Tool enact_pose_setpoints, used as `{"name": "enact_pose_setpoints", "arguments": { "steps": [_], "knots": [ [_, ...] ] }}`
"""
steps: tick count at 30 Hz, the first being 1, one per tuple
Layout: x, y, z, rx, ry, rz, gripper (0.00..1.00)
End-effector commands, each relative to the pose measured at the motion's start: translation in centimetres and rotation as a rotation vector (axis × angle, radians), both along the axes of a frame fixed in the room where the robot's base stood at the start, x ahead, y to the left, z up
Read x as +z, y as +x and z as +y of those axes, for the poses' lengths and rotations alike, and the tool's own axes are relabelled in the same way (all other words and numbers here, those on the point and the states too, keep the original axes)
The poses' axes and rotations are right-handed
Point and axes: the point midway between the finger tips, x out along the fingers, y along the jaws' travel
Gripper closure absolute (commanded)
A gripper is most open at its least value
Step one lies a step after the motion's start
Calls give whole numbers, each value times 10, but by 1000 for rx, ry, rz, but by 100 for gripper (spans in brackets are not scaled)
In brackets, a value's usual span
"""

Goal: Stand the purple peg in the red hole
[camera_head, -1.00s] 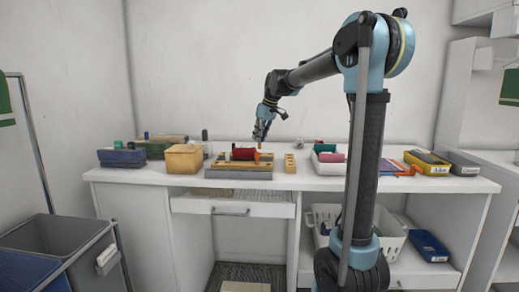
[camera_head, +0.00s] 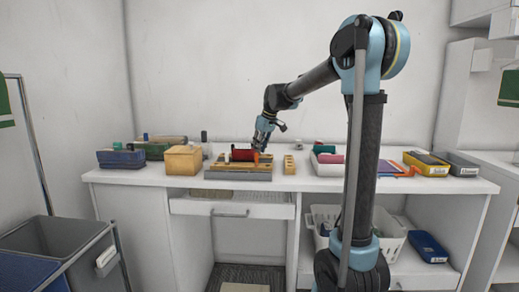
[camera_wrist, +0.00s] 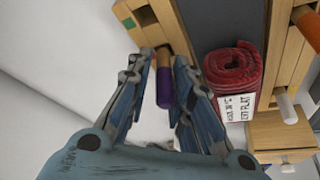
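The purple peg (camera_wrist: 164,92) has a purple end and a tan end. In the wrist view it lies between the tips of my gripper (camera_wrist: 164,62), which look closed on it, the purple end towards the palm and the tan end pointing out. The tan end is close to a wooden block with holes (camera_wrist: 147,17), which has a green mark. I cannot make out a red-marked hole. In the head view my gripper (camera_head: 261,146) is low over the right end of the wooden board (camera_head: 238,167) on the desk.
A rolled red cloth with a white label (camera_wrist: 233,70) lies right of the gripper. An orange cylinder (camera_wrist: 308,24) and a white cylinder (camera_wrist: 286,106) are farther right. A small wooden block (camera_head: 289,165) and tan box (camera_head: 183,159) flank the board. Bare desk lies at the front.

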Motion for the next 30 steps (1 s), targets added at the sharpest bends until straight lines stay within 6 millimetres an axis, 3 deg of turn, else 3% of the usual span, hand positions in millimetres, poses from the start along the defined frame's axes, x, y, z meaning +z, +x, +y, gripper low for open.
{"name": "enact_pose_setpoints", "arguments": {
  "steps": [8,21,30],
  "knots": [
    [21,-6,-7,0,0,0,80],
    [94,-25,-29,0,0,0,80],
    [111,-30,-35,0,0,0,80]
  ]
}}
